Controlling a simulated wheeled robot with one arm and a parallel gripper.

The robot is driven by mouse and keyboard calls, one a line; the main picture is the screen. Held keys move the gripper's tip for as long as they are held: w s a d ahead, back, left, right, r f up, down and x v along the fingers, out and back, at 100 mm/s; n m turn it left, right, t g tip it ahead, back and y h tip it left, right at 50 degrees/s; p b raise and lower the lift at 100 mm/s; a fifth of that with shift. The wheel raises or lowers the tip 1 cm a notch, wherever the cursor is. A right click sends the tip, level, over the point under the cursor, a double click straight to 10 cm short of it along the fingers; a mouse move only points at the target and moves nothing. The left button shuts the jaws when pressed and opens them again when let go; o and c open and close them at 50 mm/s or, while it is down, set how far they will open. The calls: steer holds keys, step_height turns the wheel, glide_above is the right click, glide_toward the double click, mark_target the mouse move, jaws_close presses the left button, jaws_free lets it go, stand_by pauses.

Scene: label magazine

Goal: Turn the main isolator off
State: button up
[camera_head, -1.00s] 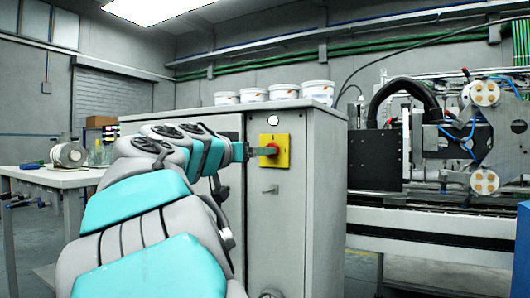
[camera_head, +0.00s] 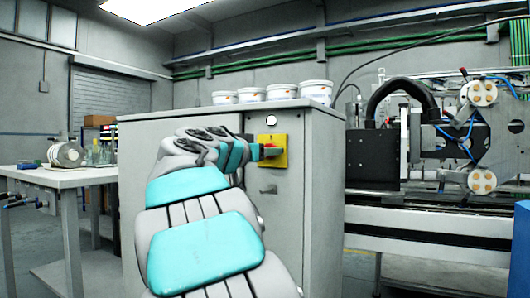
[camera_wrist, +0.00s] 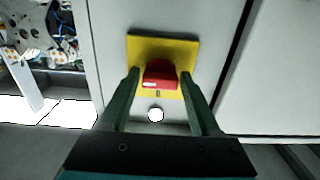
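The main isolator is a red knob (camera_wrist: 160,76) on a square yellow plate (camera_wrist: 183,47), fixed to the front of a grey cabinet. My gripper (camera_wrist: 160,73) is open, with one dark finger on each side of the knob. Narrow gaps seem to show between the fingers and the knob. In the head view my gripper (camera_head: 262,152) is partly hidden by my wrist. I cannot tell the switch marking.
A white round lamp (camera_head: 271,120) sits above the isolator, and a small latch (camera_head: 268,189) below it. White tubs (camera_head: 281,92) stand on the cabinet (camera_head: 312,190). A machine (camera_head: 430,150) stands right, a table (camera_head: 60,178) left. Floor shows between table and cabinet.

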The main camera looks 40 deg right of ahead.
jaws_close()
steer(key=shift+n, duration=0.4)
steer(key=n+p, duration=1.2)
steer(key=n, duration=0.5)
stand_by(0.3)
steer(key=shift+n, duration=0.3)
steer(key=shift+o, duration=1.8)
jaws_free()
